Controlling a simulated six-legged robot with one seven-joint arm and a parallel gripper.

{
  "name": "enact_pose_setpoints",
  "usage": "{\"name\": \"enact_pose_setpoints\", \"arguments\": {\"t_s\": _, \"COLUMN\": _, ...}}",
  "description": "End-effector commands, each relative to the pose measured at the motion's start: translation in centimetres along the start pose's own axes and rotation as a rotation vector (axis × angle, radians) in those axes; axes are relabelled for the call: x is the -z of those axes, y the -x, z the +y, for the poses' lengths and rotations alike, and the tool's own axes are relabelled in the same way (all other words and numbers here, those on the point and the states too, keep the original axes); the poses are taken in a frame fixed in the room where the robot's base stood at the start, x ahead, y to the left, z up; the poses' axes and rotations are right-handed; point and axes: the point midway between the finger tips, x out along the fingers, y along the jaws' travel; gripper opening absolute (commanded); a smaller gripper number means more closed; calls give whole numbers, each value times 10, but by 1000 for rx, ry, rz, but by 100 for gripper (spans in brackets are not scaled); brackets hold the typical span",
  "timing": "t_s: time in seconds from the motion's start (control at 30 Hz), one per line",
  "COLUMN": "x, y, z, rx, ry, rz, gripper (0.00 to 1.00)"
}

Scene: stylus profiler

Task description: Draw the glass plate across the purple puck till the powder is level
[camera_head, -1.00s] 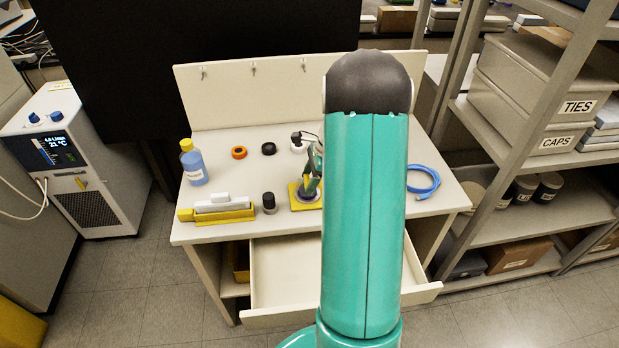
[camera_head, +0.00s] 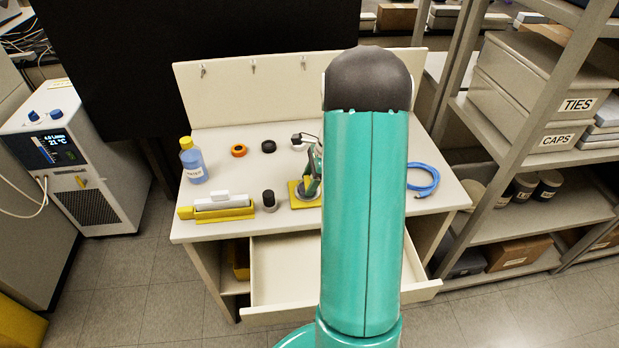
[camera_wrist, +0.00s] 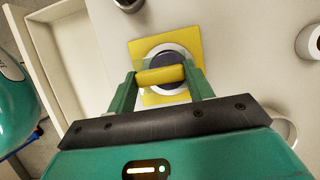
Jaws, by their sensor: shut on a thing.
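My gripper (camera_wrist: 160,83) is shut on the yellow handle bar (camera_wrist: 160,76), with one green finger at each end of it. The glass plate is hard to make out; a faint clear edge shows beside the bar. The purple puck (camera_wrist: 168,60) shows as a dark disc in a pale ring on a yellow mat (camera_wrist: 140,48), just beyond the bar, which covers its near edge. Whether the plate touches the puck, and how level the powder is, I cannot tell. In the head view the yellow mat (camera_head: 296,198) shows beside my gripper (camera_head: 313,188), and my arm hides the rest.
A black-topped jar (camera_head: 268,200), a yellow stand with white blocks (camera_head: 222,206) and a blue-labelled bottle (camera_head: 194,165) stand left of the mat. A blue cable coil (camera_head: 424,181) lies right. The drawer (camera_head: 285,270) is open in front.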

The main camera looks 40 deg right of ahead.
Motion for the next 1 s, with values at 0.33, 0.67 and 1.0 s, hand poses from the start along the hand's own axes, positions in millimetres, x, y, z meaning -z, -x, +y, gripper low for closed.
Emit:
{"name": "enact_pose_setpoints", "arguments": {"t_s": 0.33, "x": 0, "y": 0, "z": 4, "rx": 0, "ry": 1, "rz": 0, "gripper": 11}}
{"name": "enact_pose_setpoints", "arguments": {"t_s": 0.67, "x": 0, "y": 0, "z": -2, "rx": 0, "ry": 0, "rz": 0, "gripper": 11}}
{"name": "enact_pose_setpoints", "arguments": {"t_s": 1.0, "x": 0, "y": 0, "z": -15, "rx": 0, "ry": 0, "rz": 0, "gripper": 11}}
